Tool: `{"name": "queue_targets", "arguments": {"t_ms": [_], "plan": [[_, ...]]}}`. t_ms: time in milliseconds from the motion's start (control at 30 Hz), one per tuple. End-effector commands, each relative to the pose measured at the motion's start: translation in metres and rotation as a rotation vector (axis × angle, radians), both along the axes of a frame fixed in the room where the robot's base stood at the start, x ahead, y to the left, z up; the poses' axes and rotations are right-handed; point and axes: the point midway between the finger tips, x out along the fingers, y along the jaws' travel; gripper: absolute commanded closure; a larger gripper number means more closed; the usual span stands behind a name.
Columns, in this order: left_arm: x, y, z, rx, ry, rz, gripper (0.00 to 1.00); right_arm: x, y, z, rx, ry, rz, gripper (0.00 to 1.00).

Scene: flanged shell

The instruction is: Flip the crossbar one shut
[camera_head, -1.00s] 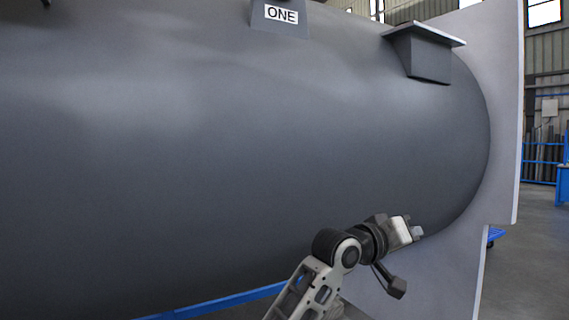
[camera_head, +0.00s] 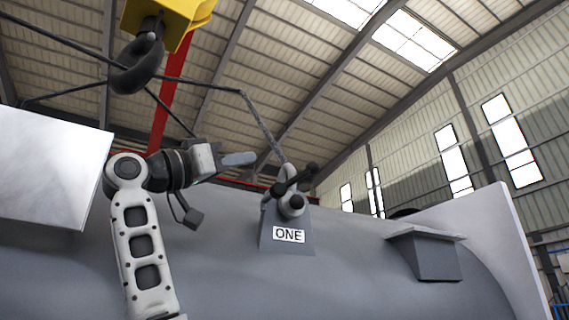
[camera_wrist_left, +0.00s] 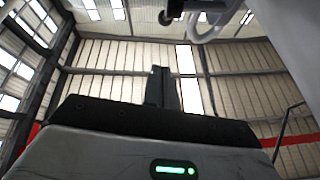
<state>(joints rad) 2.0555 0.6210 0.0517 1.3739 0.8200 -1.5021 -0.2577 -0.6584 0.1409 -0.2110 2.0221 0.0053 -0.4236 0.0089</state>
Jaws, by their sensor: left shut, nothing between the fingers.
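The bracket labelled ONE (camera_head: 288,235) stands on top of the grey shell, with a fitting on it. Its dark crossbar (camera_head: 296,178) has knobbed ends and sits tilted, upper end to the right. A pale loop shows behind it, where a sling leg comes down; whether it is fully shut I cannot tell. My left gripper (camera_head: 240,159) is shut and empty, pointing right, to the left of and slightly above the crossbar, apart from it. In the left wrist view its closed fingers (camera_wrist_left: 162,88) show, with a dark knob and pale curved part (camera_wrist_left: 205,22) at the top edge. My right gripper is not in view.
A dark crane hook (camera_head: 138,72) under a yellow block (camera_head: 165,14) hangs above my left arm, with dark sling legs (camera_head: 205,88) spreading from it. A pale panel (camera_head: 50,165) stands left. Another bracket (camera_head: 430,255) and the end flange (camera_head: 490,235) are at right.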

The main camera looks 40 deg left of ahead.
Motion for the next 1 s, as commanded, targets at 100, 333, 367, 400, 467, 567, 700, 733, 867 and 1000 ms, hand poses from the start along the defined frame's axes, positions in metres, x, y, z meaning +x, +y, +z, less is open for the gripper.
{"name": "queue_targets", "arguments": {"t_ms": [100, 333, 367, 400, 467, 567, 700, 733, 867, 1000], "plan": [[-0.006, 0.002, 0.005, -0.015, -0.005, -0.014, 1.00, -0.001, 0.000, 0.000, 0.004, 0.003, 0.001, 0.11], [0.011, -0.003, 0.016, -0.014, -0.003, -0.015, 1.00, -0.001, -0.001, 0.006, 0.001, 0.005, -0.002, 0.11], [0.016, -0.004, 0.018, -0.014, -0.004, -0.015, 1.00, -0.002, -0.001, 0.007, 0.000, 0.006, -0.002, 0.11], [0.023, -0.006, 0.022, -0.014, -0.002, -0.016, 1.00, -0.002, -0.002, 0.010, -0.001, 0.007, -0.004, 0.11], [0.034, -0.009, 0.029, -0.015, -0.002, -0.017, 1.00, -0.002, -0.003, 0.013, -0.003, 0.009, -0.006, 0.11], [0.054, -0.014, 0.039, -0.014, -0.002, -0.016, 1.00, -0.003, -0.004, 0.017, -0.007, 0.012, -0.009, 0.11], [0.080, -0.019, 0.052, -0.015, -0.002, -0.016, 1.00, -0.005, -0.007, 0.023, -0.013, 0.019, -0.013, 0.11], [0.084, -0.020, 0.054, -0.015, -0.002, -0.016, 1.00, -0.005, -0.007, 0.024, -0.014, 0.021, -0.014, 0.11], [0.098, -0.019, 0.031, -0.016, -0.002, -0.013, 1.00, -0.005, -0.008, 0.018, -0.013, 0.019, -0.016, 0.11], [0.106, -0.019, 0.022, -0.015, -0.005, -0.013, 1.00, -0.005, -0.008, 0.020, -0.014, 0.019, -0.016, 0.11]]}}
